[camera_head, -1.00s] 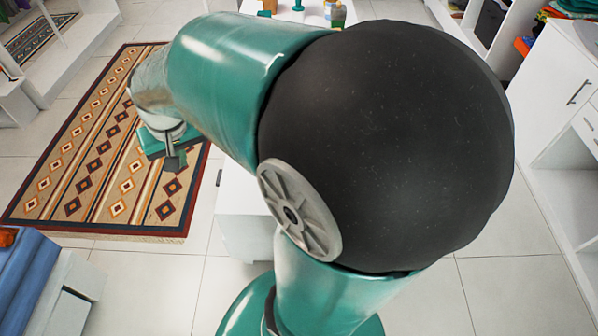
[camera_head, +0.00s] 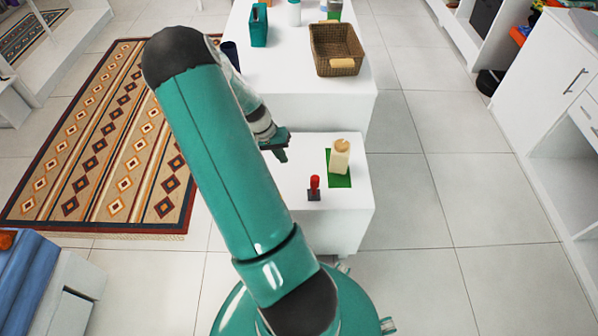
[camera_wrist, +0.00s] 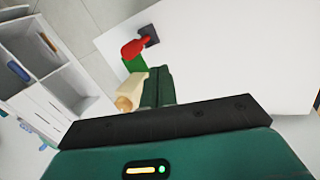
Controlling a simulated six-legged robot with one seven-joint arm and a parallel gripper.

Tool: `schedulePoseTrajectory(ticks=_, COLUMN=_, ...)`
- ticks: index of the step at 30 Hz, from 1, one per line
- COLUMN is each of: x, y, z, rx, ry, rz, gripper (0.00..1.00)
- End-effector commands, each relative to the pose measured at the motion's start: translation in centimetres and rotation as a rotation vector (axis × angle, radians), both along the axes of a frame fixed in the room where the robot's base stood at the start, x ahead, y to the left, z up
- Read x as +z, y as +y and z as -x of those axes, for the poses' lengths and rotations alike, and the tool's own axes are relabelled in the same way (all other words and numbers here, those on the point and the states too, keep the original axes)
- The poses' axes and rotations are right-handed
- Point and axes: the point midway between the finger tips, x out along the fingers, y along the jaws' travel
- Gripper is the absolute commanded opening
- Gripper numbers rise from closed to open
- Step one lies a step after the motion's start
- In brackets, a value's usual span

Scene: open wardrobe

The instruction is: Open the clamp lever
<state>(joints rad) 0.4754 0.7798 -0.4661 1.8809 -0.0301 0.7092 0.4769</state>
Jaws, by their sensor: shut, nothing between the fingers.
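The clamp lever, with a red handle (camera_head: 315,182) on a small dark base (camera_head: 314,195), stands upright on the front part of a white table (camera_head: 340,222). Its red handle also shows near the top of the wrist view (camera_wrist: 136,48), beside its dark base (camera_wrist: 150,36). My gripper (camera_head: 281,155) is above the table, to the left of and behind the lever, apart from it. In the wrist view my gripper's fingers (camera_wrist: 158,88) are together with nothing between them, pointing toward the lever.
A cream, candle-like block (camera_head: 340,157) stands on a green mat (camera_head: 331,180) just behind and right of the lever. A wicker basket (camera_head: 337,50) and a teal object (camera_head: 258,25) sit on the higher white surface behind. The table's left front is clear.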

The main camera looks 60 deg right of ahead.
Motion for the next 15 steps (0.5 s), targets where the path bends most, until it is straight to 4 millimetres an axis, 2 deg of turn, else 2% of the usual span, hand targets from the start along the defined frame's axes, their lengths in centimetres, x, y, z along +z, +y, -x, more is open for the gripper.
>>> schedulePoseTrajectory(ticks=5, x=-1.7, y=-0.2, z=0.5, rx=-0.001, ry=0.003, rz=-0.001, gripper=0.00)
schedulePoseTrajectory(ticks=15, x=-7.8, y=-0.7, z=2.7, rx=0.001, ry=0.003, rz=-0.003, gripper=0.00)
